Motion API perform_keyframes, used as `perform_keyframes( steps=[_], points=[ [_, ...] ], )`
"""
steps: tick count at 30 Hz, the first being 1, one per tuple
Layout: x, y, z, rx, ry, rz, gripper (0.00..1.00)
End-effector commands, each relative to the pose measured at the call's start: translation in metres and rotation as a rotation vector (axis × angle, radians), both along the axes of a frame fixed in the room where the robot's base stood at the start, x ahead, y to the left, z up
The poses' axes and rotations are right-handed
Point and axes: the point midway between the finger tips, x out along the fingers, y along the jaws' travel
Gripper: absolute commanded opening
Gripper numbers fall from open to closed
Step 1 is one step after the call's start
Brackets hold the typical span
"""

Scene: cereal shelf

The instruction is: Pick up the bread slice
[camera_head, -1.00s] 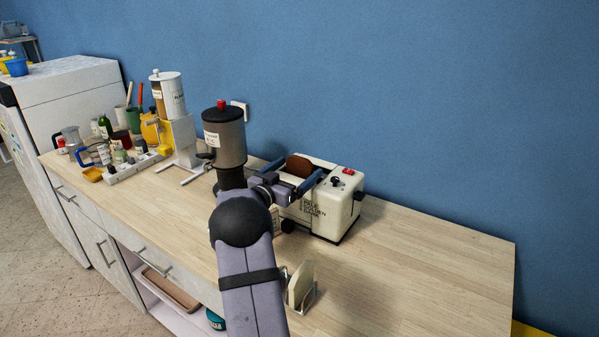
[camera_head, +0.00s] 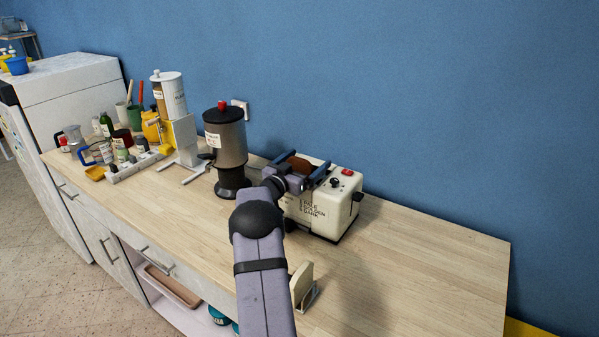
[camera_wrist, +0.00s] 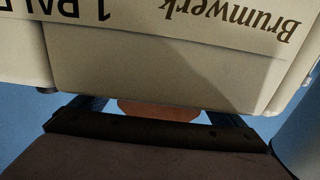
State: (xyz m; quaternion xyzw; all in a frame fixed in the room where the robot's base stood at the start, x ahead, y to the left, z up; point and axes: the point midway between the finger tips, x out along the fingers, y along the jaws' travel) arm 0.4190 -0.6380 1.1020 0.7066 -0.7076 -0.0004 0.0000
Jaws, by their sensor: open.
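A brown bread slice (camera_head: 302,166) stands in the top of the cream toaster (camera_head: 322,207), with only its upper part showing. My gripper (camera_head: 301,164) is open above the toaster, its two blue fingers on either side of the slice. I cannot tell whether they touch it. In the wrist view the brown slice (camera_wrist: 158,108) shows between the blue fingers, past the toaster's lettered face (camera_wrist: 180,65). A pale slice (camera_head: 301,283) stands in a small wire rack (camera_head: 311,297) near the counter's front, partly hidden by my arm.
A dark grinder-like container (camera_head: 226,140) stands just left of the toaster. Further left are a white dispenser (camera_head: 170,95) and several jars and bottles. The wooden counter (camera_head: 430,260) is clear to the right. A blue wall (camera_head: 420,90) rises behind.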

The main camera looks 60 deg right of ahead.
Motion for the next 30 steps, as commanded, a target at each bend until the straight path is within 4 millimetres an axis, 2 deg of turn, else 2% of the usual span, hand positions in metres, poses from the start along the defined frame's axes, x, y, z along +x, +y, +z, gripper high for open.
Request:
perform_keyframes(
  steps=[6, 11, 12, 14, 23, 30],
  points=[
    [0.000, 0.000, 0.000, 0.000, 0.000, 0.001, 0.94],
    [0.000, 0.000, 0.000, 0.000, 0.000, 0.001, 0.56],
    [0.000, 0.000, 0.000, 0.000, 0.000, 0.001, 0.50],
    [0.000, 0.000, 0.000, -0.001, -0.001, 0.001, 0.47],
    [0.001, 0.000, 0.005, -0.002, -0.002, 0.001, 0.47],
    [0.000, 0.000, 0.033, -0.004, -0.005, 0.001, 0.47]
  ],
)
